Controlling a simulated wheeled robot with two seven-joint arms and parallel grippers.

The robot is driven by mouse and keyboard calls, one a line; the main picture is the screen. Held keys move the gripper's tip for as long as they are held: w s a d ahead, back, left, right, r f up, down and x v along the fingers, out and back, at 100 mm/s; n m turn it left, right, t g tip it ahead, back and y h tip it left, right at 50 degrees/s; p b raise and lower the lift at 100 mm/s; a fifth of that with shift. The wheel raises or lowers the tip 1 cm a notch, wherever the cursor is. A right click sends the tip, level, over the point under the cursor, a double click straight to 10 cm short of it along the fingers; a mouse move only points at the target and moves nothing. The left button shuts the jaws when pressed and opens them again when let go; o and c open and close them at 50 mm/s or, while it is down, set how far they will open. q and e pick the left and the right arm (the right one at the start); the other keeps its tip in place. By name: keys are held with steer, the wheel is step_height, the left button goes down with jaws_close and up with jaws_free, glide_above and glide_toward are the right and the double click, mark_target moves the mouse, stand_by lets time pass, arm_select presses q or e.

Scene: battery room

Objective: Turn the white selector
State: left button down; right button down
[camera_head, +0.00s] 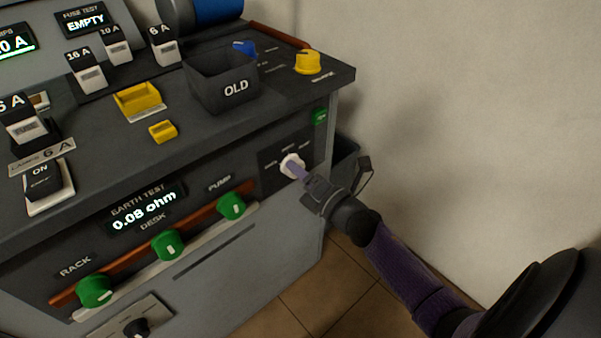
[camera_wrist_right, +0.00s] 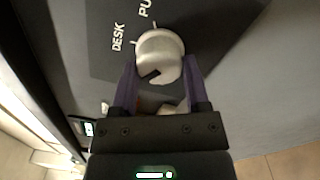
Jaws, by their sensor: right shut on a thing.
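The white selector (camera_head: 290,163) is a round knob on a dark plate at the right end of the bench's front panel. My right gripper (camera_head: 298,171) reaches it from the lower right and is shut on it. In the right wrist view the white selector (camera_wrist_right: 160,55) sits between the two purple fingers of my right gripper (camera_wrist_right: 163,80). A dark pointer mark shows on the knob's lower left, and the labels DESK and part of another word beginning PU show beside it. My left gripper is not in view.
Green knobs (camera_head: 168,244) line the brown bar on the front panel. The earth test display (camera_head: 158,211) reads 0.08 ohm. A dark bin (camera_head: 222,82) marked OLD and a yellow knob (camera_head: 308,61) stand on top. A plain wall is at the right.

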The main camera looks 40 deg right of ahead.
steer(key=shift+c, duration=2.4)
jaws_free()
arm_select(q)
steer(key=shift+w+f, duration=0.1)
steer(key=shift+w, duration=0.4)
arm_select(e)
steer(key=o, duration=0.4)
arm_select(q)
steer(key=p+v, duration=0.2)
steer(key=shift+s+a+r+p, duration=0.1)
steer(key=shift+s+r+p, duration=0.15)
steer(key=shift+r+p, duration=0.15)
arm_select(e)
steer(key=s, duration=0.6)
steer(key=s+d, duration=0.1)
steer(key=s, duration=0.3)
steer(key=shift+f, duration=0.15)
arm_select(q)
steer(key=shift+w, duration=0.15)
